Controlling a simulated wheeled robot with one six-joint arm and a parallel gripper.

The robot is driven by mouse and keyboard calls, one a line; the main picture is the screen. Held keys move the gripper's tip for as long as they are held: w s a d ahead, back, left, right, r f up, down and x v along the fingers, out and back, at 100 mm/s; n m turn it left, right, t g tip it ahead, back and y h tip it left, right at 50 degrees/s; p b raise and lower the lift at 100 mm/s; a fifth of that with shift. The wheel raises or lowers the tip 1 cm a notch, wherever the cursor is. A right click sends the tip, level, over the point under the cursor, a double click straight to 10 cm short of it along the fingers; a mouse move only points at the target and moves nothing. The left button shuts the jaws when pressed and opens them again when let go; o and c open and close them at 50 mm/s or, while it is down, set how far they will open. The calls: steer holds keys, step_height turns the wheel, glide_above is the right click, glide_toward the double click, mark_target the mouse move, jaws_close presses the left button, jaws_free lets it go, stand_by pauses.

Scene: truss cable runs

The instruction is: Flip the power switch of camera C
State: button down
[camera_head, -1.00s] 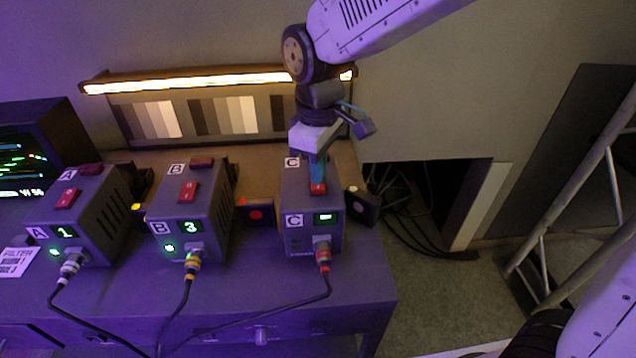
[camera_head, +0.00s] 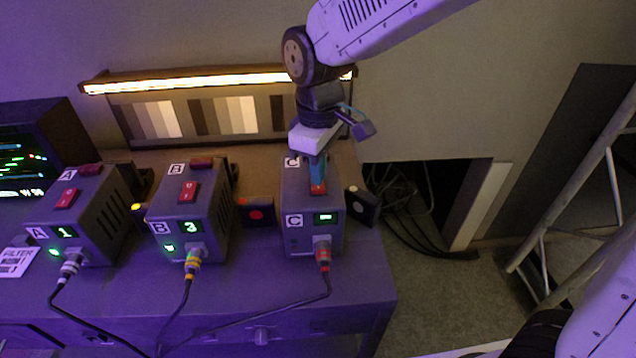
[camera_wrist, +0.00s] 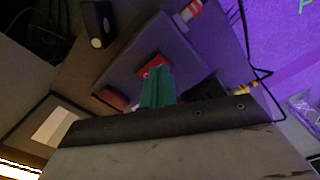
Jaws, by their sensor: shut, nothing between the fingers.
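Camera C (camera_head: 297,238) is a grey box at the right end of the bench, with a C label, a small green display (camera_head: 325,217) and a red-banded cable plug in front. Its red power switch (camera_head: 318,188) is on top, partly hidden by my gripper (camera_head: 318,180). My gripper is shut and empty, pointing down with its teal fingertips at the switch. In the wrist view the red switch (camera_wrist: 152,67) shows just beyond the shut fingers (camera_wrist: 158,88). I cannot tell whether they touch it.
Camera B (camera_head: 217,217) and camera A (camera_head: 100,220), similar boxes with red switches, stand to the left. A small black block (camera_head: 361,206) is right beside camera C. A lit chart board (camera_head: 240,112) stands behind. Cables run along the bench front.

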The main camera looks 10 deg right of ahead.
mark_target(327, 199)
steer(key=shift+f, duration=0.7)
stand_by(0.3)
steer(key=shift+r, duration=3.5)
steer(key=shift+s+d+f+m, duration=0.1)
steer(key=shift+s+f+m, duration=0.05)
steer(key=shift+m, duration=0.15)
steer(key=shift+s+d+f+m+g, duration=0.15)
steer(key=shift+s+d+f+m, duration=0.15)
steer(key=shift+s, duration=0.2)
steer(key=shift+s+d+f+m+g, duration=0.2)
steer(key=shift+s+d, duration=0.1)
steer(key=shift+s, duration=0.2)
steer(key=s+d+r+m+t, duration=0.2)
steer(key=s+d+m, duration=0.8)
steer(key=s+d, duration=0.7)
steer(key=shift+d+r, duration=0.5)
steer(key=shift+d, duration=0.75)
